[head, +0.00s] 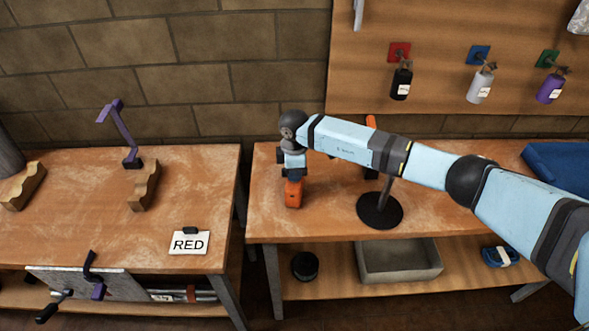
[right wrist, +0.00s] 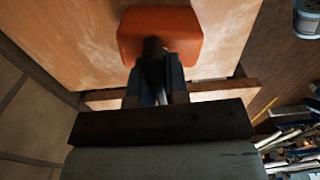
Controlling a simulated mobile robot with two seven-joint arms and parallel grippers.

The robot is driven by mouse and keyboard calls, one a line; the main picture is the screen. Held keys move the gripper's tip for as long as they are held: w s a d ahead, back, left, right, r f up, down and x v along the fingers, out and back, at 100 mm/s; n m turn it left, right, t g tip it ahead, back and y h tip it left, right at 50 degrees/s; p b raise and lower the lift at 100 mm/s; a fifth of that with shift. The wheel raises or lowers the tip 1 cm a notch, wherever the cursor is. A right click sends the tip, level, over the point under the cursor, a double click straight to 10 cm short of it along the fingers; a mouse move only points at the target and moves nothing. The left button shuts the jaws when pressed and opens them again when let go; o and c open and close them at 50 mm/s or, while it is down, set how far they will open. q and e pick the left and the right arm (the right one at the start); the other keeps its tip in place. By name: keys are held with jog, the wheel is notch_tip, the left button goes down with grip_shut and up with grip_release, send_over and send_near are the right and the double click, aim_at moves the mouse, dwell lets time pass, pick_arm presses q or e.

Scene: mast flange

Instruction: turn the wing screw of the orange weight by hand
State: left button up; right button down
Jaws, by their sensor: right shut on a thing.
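The orange weight (head: 293,194) stands near the left front of the right-hand table, below my right gripper (head: 292,176). In the right wrist view the orange weight (right wrist: 160,33) shows as a rounded block just beyond the fingertips. A dark wing screw (right wrist: 152,50) sticks out from it toward me. My right gripper (right wrist: 153,84) is shut on this wing screw, with a finger on either side. The screw's wings are mostly hidden between the fingers. My left gripper is in neither view.
A stand with a round black base (head: 380,211) is right of the weight, partly behind my arm. A grey tray (head: 399,260) is on the lower shelf. A RED card (head: 189,242) is on the left table.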

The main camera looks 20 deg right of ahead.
jog(key=c, duration=1.1)
grip_release()
jog(key=shift+r, duration=0.1)
notch_tip(320, 180, up, 5)
jog(key=p, duration=0.4)
